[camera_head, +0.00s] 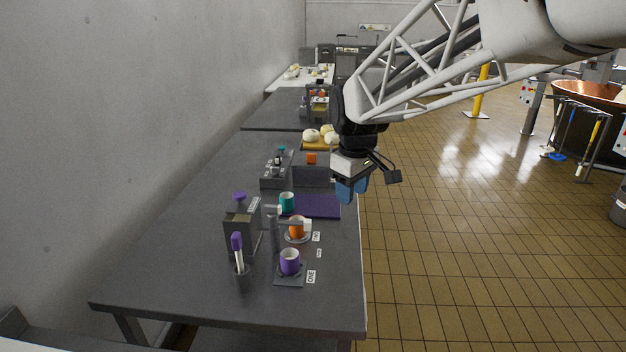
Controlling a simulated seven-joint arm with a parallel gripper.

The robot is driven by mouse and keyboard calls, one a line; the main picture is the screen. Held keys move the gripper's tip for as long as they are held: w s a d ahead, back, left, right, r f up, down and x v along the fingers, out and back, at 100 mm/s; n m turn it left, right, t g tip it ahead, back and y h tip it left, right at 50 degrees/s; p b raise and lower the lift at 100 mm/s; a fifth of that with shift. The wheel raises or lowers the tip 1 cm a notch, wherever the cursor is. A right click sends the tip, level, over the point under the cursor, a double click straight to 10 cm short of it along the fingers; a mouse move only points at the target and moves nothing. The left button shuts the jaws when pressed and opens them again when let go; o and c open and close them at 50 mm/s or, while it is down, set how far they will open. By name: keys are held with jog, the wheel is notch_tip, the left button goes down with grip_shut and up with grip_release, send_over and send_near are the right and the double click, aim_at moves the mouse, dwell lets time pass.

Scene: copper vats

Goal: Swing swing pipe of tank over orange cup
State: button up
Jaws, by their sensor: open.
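The grey tank (237,236) stands on the near left part of the dark table. A grey upright post with a swing pipe (285,222) stands just right of it. The pipe's arm points right and shows across the top of the orange cup (296,231); I cannot tell whether its end is exactly over the cup. The orange cup sits on a round saucer. My gripper (352,189), with blue fingertips, hangs above the table's right edge, farther back and right of the cup and pipe. It is open, touches neither, and nothing shows between its fingers.
A purple cup (289,263) stands in front of the orange cup, and a teal cup (286,203) behind it by a purple mat (318,206). Grey box-like units (311,173) stand farther back.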

jog(key=w+a+f+n, duration=0.3)
jog(key=w+a+n, duration=0.1)
jog(key=w+a, duration=0.65)
jog(key=n+g, duration=0.1)
jog(key=n, duration=0.3)
send_over(273, 206)
notch_tip(273, 206, down, 5)
jog(key=shift+f, duration=0.1)
jog(key=shift+f, duration=3.9)
grip_shut()
